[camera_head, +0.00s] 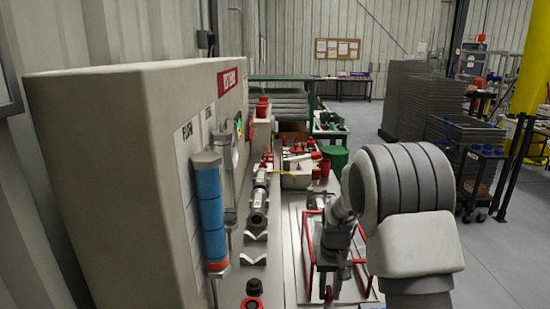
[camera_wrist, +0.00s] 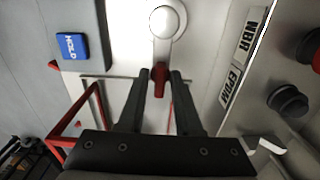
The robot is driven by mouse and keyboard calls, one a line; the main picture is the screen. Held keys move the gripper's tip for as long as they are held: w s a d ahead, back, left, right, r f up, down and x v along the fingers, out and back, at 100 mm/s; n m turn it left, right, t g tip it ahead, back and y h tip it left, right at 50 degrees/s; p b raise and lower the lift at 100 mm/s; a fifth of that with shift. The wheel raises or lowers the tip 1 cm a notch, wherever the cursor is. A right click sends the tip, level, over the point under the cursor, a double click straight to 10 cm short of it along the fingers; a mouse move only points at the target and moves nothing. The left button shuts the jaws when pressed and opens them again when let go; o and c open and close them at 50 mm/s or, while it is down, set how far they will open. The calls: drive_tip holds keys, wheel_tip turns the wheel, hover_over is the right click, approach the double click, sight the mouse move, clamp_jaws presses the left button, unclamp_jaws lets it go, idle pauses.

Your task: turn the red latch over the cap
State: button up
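A small red latch (camera_wrist: 160,80) shows in the wrist view, just below a round white cap-like disc (camera_wrist: 166,21). The latch points away from the disc toward my gripper. My gripper (camera_wrist: 161,74) has its two dark fingers apart, one on each side of the latch. Thin gaps seem to show beside the latch's lower end; I cannot tell whether a fingertip touches its upper part. In the head view my arm reaches down over the bench at the right of centre, and it hides the latch and the cap.
In the wrist view a blue HOLD block (camera_wrist: 72,45) and a red frame (camera_wrist: 75,122) are at left. In the head view a tall beige cabinet (camera_head: 95,160) borders the bench; a green bin (camera_head: 334,158) stands beyond.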

sight(330, 291)
drive_tip(key=shift+o, duration=1)
drive_tip(key=shift+r, duration=0.1)
drive_tip(key=shift+r+p, duration=2.5)
drive_tip(key=shift+r, duration=1.2)
drive_tip(key=shift+r, duration=0.1)
